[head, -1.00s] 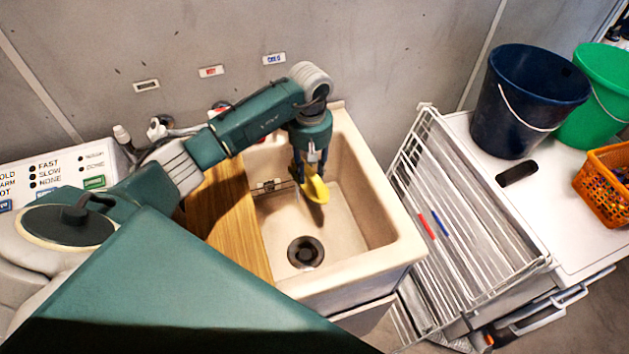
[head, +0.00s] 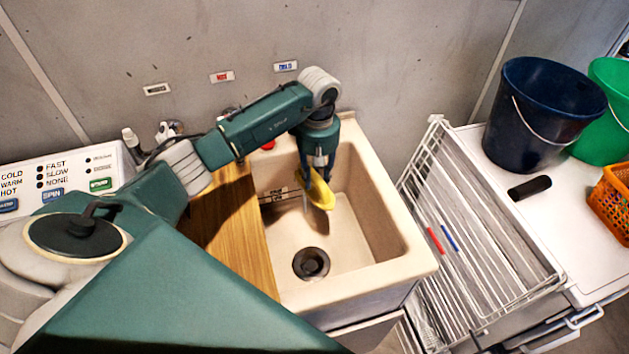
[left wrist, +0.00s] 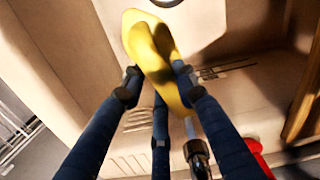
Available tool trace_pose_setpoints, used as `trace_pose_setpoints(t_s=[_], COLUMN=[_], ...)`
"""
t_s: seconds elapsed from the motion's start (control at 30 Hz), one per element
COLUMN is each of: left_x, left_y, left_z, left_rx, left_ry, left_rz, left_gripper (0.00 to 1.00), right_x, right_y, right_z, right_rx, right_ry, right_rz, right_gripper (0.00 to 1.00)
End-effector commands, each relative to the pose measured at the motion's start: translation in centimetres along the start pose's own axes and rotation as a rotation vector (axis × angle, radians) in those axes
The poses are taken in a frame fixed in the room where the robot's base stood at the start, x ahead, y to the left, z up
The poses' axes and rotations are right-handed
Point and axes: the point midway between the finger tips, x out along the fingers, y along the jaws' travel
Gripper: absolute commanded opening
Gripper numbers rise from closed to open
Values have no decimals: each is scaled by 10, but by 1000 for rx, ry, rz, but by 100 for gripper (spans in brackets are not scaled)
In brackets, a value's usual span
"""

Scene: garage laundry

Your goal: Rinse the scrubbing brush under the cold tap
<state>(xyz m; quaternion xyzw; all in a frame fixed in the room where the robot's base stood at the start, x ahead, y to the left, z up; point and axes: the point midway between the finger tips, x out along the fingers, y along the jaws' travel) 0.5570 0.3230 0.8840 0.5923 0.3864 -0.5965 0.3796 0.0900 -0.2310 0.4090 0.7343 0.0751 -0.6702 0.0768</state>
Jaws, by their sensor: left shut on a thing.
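The yellow scrubbing brush (head: 322,196) is in my left gripper (head: 314,172), over the back part of the beige sink (head: 388,275). In the left wrist view the gripper's dark blue fingers (left wrist: 155,82) are shut on the brush (left wrist: 150,45). A dark metal tap spout (left wrist: 197,152) points at the brush from below in that view. A thin pale streak, apparently water, runs from the spout toward the brush; whether it hits the brush is hard to tell. A blue-marked label (head: 286,66) and a red-marked label (head: 221,77) are on the wall. My right gripper is out of view.
A wooden board (head: 232,235) covers the sink's left side. The drain (head: 311,264) is uncovered. A white wire rack (head: 480,250) stands at the right, near a dark blue bucket (head: 540,115), a green bucket (head: 612,105) and an orange basket (head: 612,205). A red knob (left wrist: 256,155) is near the spout.

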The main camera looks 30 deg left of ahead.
Motion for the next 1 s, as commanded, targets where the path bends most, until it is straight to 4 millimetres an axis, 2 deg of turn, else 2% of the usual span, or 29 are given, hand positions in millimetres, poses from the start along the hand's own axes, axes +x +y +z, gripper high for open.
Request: trace_pose_setpoints(t_s=[0.8, 1.0], left_x=[-1, 0], left_y=[-15, -17], left_z=[64, 73], left_rx=[3, 1], left_ry=[0, -1], left_rz=[0, 0], left_gripper=[5, 5], right_x=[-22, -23], right_y=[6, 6], right_z=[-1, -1], right_rx=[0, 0], right_ry=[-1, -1], right_rz=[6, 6], right_gripper=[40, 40])
